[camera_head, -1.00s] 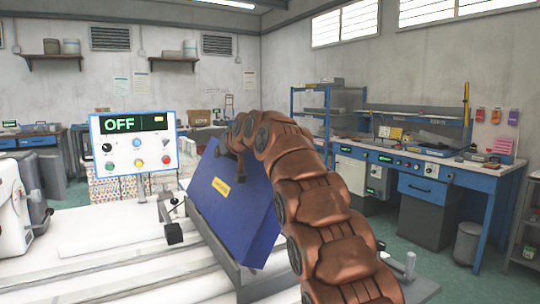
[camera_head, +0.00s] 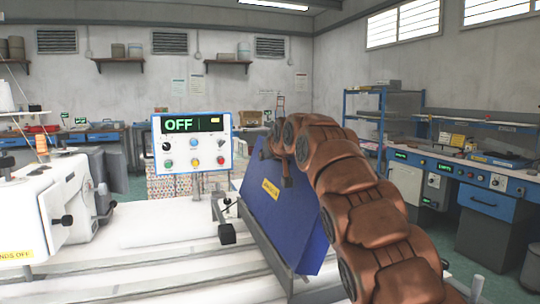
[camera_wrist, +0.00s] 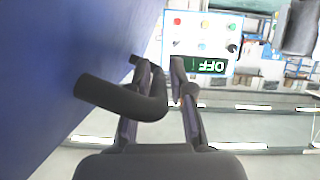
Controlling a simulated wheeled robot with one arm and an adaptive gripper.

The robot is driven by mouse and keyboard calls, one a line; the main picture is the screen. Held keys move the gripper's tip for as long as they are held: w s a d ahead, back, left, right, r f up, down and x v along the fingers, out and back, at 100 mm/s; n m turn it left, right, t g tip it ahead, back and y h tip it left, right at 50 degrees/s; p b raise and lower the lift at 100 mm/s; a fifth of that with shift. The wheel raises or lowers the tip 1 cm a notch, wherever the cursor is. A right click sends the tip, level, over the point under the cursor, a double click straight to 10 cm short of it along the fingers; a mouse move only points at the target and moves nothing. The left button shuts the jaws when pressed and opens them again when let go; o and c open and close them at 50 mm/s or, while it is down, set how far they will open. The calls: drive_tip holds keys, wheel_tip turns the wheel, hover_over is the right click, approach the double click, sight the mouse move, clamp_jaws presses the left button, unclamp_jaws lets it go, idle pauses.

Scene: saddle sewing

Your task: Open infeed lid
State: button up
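The infeed lid is a large blue panel (camera_head: 293,220) with a yellow label, tilted up from the white machine bed in the head view. Its blue face also fills the left of the wrist view (camera_wrist: 60,50). A dark curved handle (camera_wrist: 120,98) stands out from that face. My gripper (camera_wrist: 163,68) is at the handle, with its two fingers apart. The handle crosses in front of the left finger and its bend lies between the fingers; I cannot tell whether they touch it. In the head view my arm reaches over the lid's upper edge and hides part of it.
A control box (camera_head: 192,142) reading OFF stands left of the lid. A white sewing machine (camera_head: 50,205) is at the far left. Blue workbenches (camera_head: 485,200) line the right side.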

drive_tip(key=shift+o, duration=1.2)
drive_tip(key=shift+d, duration=0.1)
drive_tip(key=shift+r, duration=0.1)
drive_tip(key=v, duration=1.2)
